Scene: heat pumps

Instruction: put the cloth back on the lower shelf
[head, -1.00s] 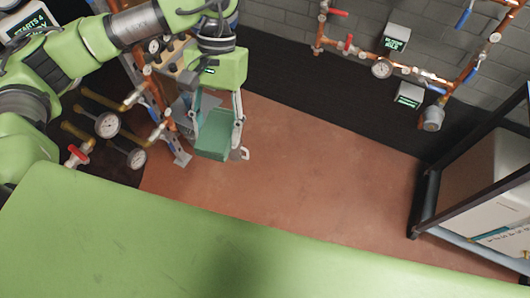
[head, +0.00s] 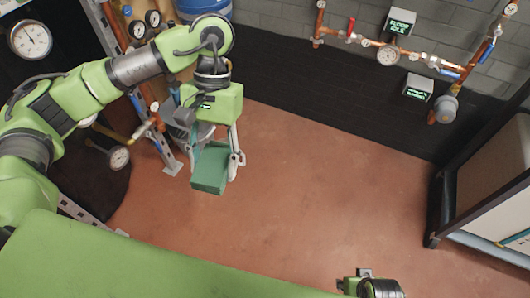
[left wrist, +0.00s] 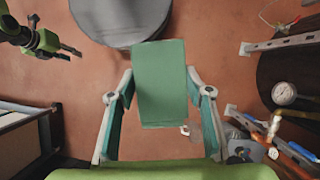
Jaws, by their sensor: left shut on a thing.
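The cloth (head: 209,168) is a green folded block. My left gripper (head: 217,160) is shut on it and holds it in the air above the reddish floor. In the left wrist view the cloth (left wrist: 160,82) sits between the two fingers, well clear of other things. My right gripper (left wrist: 66,51) shows small at the upper left of the left wrist view, with nothing visible in it; its finger gap is too small to judge. I cannot identify the lower shelf in these frames.
A black-framed rack (head: 436,205) with a pale unit stands at the right. Gauges (head: 30,40) and pipes are at the left, close behind my left arm. Copper pipework (head: 388,57) runs along the back wall. The floor (head: 300,190) between is clear.

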